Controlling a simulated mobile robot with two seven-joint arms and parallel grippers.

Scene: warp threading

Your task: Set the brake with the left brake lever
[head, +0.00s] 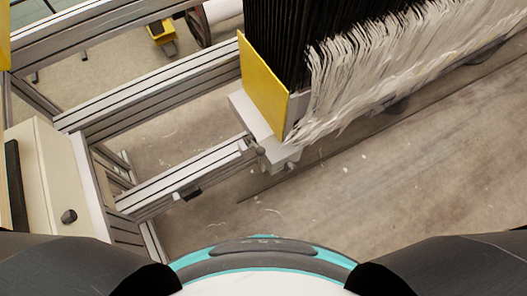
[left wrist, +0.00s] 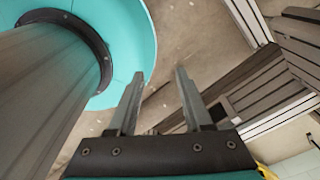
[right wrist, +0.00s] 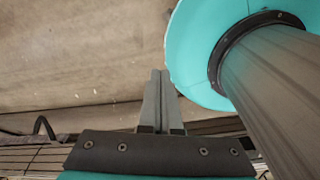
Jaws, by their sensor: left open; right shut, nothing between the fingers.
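I cannot pick out the left brake lever for certain in any view. A small yellow caster-like part (head: 161,34) sits near the floor behind the frame rail in the head view. A small dark part (head: 188,194) hangs under the lower rail; I cannot tell what it is. My left gripper (left wrist: 158,72) is open and empty, with a metal frame beyond it in the left wrist view. My right gripper (right wrist: 160,72) is shut and empty above bare floor in the right wrist view. Neither gripper shows in the head view.
Grey aluminium rails (head: 150,97) form a frame at the left of the head view. A yellow end plate (head: 264,88) stands beside black and white warp threads (head: 390,70). A cream box with a dark knob (head: 45,180) is at far left. Concrete floor (head: 400,180) is open at right.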

